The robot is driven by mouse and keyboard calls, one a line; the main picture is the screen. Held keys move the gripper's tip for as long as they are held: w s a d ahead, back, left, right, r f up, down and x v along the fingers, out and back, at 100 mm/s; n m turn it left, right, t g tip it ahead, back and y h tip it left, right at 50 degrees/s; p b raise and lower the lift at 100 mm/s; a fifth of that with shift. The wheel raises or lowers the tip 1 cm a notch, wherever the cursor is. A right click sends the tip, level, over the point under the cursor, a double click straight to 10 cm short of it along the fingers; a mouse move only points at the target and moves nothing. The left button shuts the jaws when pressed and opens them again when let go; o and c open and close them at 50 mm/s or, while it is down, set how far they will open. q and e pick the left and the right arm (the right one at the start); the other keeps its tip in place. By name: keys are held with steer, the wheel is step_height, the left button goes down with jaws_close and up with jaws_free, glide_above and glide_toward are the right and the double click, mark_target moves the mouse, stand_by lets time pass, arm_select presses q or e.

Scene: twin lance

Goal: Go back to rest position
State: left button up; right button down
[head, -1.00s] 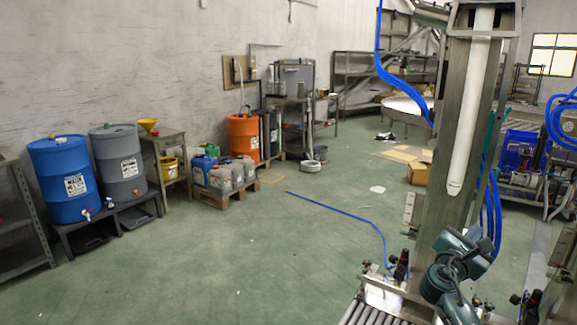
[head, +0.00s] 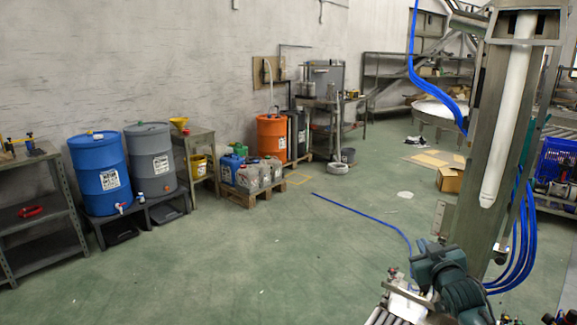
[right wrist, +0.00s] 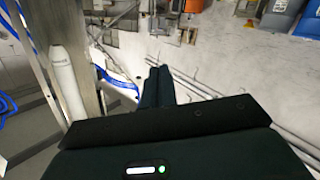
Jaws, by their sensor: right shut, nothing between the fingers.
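My right gripper (right wrist: 160,72) shows in the right wrist view as two dark fingers lying together, shut with nothing between them. They point toward the top of that view, with the wall and floor behind. In the head view part of my right arm, teal and dark, shows at the lower right, in front of the foot of a metal column (head: 487,215). The fingertips are hard to make out there. My left gripper is in neither view.
The metal column carries a white tube (head: 508,120) and blue hoses (head: 521,250). A roller conveyor (head: 385,316) is at the bottom edge. Blue (head: 100,178) and grey drums (head: 151,160) and a shelf (head: 40,190) line the left wall. The green floor between is mostly clear.

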steer(key=s+a+f+n+g+y, duration=0.1)
steer(key=s+a+f+g, duration=0.1)
steer(key=s+a+f, duration=0.55)
steer(key=s+a+f+g+y, duration=0.15)
steer(key=s+a+f, duration=0.25)
steer(key=s+f, duration=0.55)
steer(key=s+a+f+g+y, duration=0.1)
steer(key=s+a+f, duration=0.1)
steer(key=s, duration=0.8)
steer(key=s+a+f+m+g+y, duration=0.1)
steer(key=s+a, duration=0.4)
steer(key=s, duration=0.5)
steer(key=shift+s+a+f, duration=0.15)
steer(key=shift+f, duration=0.55)
